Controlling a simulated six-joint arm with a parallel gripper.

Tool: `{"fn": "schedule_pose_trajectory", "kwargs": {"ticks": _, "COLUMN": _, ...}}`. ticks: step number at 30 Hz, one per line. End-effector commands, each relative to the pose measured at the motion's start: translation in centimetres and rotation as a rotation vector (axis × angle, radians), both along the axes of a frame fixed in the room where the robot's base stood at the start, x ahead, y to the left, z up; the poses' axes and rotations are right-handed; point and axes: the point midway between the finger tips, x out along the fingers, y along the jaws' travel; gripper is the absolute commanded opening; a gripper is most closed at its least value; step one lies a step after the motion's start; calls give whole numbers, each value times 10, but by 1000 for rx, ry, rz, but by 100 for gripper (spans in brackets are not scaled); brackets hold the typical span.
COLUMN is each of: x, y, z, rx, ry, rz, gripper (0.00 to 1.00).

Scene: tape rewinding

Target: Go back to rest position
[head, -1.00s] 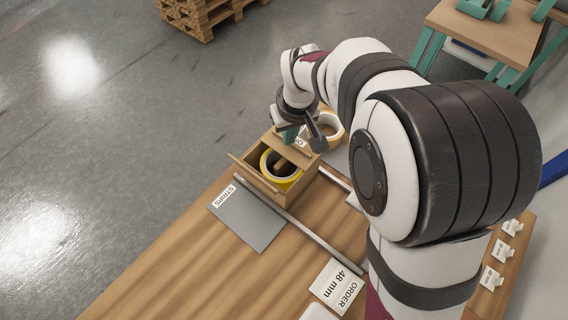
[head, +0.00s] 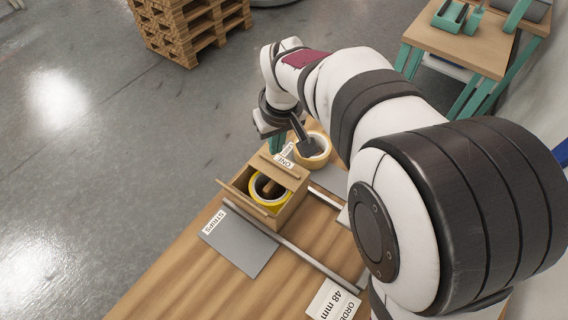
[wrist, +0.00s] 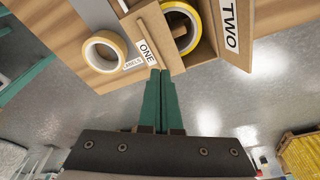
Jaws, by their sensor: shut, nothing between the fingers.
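My gripper (wrist: 161,75) is shut and empty; its two green fingers lie together in the wrist view. The fingertips appear close to the ONE label of the wooden box, but I cannot tell whether they touch it. In the head view my gripper (head: 278,146) is partly hidden by the wrist and hangs by the box's far side. The wooden box (head: 285,206) stands on the table with a yellow tape roll (head: 256,199) inside its open part. A tan tape roll (head: 322,150) lies beside the box, and it also shows in the wrist view (wrist: 91,57).
A grey STRIPS mat (head: 240,243) lies flat in front of the box, with a metal rail (head: 290,252) alongside. An ORDER 48 mm card (head: 333,301) is near the front. Wooden pallets (head: 190,30) and another bench (head: 460,45) stand behind.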

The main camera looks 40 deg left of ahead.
Motion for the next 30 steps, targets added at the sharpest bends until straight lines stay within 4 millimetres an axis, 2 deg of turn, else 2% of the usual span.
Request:
{"fn": "schedule_pose_trajectory", "kwargs": {"ticks": 6, "x": 0, "y": 0, "z": 20, "rx": 0, "ry": 0, "rz": 0, "gripper": 0}}
{"fn": "schedule_pose_trajectory", "kwargs": {"ticks": 19, "x": 0, "y": 0, "z": 21, "rx": 0, "ry": 0, "rz": -1, "gripper": 0}}
{"fn": "schedule_pose_trajectory", "kwargs": {"ticks": 21, "x": 4, "y": -9, "z": 29, "rx": 4, "ry": -8, "rz": -31, "gripper": 0}}
{"fn": "schedule_pose_trajectory", "kwargs": {"ticks": 23, "x": 14, "y": -33, "z": 46, "rx": 17, "ry": -27, "rz": -110, "gripper": 0}}
{"fn": "schedule_pose_trajectory", "kwargs": {"ticks": 25, "x": 26, "y": -84, "z": 77, "rx": 38, "ry": -68, "rz": -276, "gripper": 0}}
{"fn": "schedule_pose_trajectory", "kwargs": {"ticks": 26, "x": 29, "y": -112, "z": 91, "rx": 49, "ry": -91, "rz": -368, "gripper": 0}}
{"fn": "schedule_pose_trajectory", "kwargs": {"ticks": 27, "x": 29, "y": -152, "z": 109, "rx": 66, "ry": -123, "rz": -502, "gripper": 0}}
{"fn": "schedule_pose_trajectory", "kwargs": {"ticks": 28, "x": 26, "y": -183, "z": 121, "rx": 77, "ry": -148, "rz": -605, "gripper": 0}}
{"fn": "schedule_pose_trajectory", "kwargs": {"ticks": 29, "x": 20, "y": -213, "z": 130, "rx": 89, "ry": -174, "rz": -710, "gripper": 0}}
{"fn": "schedule_pose_trajectory", "kwargs": {"ticks": 30, "x": 5, "y": -252, "z": 133, "rx": 97, "ry": -184, "rz": -858, "gripper": 0}}
